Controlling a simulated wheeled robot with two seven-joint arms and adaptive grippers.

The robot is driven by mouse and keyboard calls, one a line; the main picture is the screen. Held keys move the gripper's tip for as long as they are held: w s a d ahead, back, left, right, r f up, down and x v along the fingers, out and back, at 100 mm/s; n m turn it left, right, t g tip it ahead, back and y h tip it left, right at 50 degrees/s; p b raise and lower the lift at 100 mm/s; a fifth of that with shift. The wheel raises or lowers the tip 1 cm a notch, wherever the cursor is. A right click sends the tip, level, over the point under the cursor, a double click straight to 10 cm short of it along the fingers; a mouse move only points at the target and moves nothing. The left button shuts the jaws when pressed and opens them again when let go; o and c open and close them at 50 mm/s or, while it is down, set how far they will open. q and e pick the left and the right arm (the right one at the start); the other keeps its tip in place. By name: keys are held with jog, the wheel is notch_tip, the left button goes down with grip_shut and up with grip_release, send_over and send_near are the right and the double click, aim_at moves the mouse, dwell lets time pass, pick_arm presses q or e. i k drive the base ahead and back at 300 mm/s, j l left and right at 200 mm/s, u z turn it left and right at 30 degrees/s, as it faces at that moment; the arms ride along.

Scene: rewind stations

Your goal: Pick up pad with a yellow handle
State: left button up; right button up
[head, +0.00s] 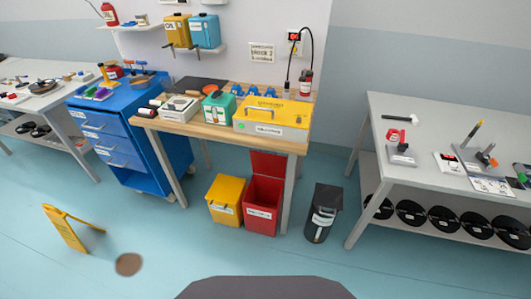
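I cannot clearly make out a pad with a yellow handle at this size. A small upright yellow piece (104,73) stands at the back left of the top of the blue drawer cart (118,150); it may be a handle, but I cannot tell whether a pad is under it. Neither of my grippers is in view.
A wooden-topped bench (220,135) in the middle carries a yellow case (272,112) and a green container (218,107). Yellow (225,198), red (263,203) and black bins (322,212) stand below. A yellow floor sign (65,229) stands left; the front floor is mostly clear.

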aim_at(108, 84)
jog(key=u, duration=1.45)
jog(key=i+u, duration=0.25)
jog(key=i, duration=0.55)
jog(key=i+l+u, duration=0.25)
jog(key=i, duration=0.55)
jog(key=i+j, duration=0.05)
jog(key=j, duration=0.05)
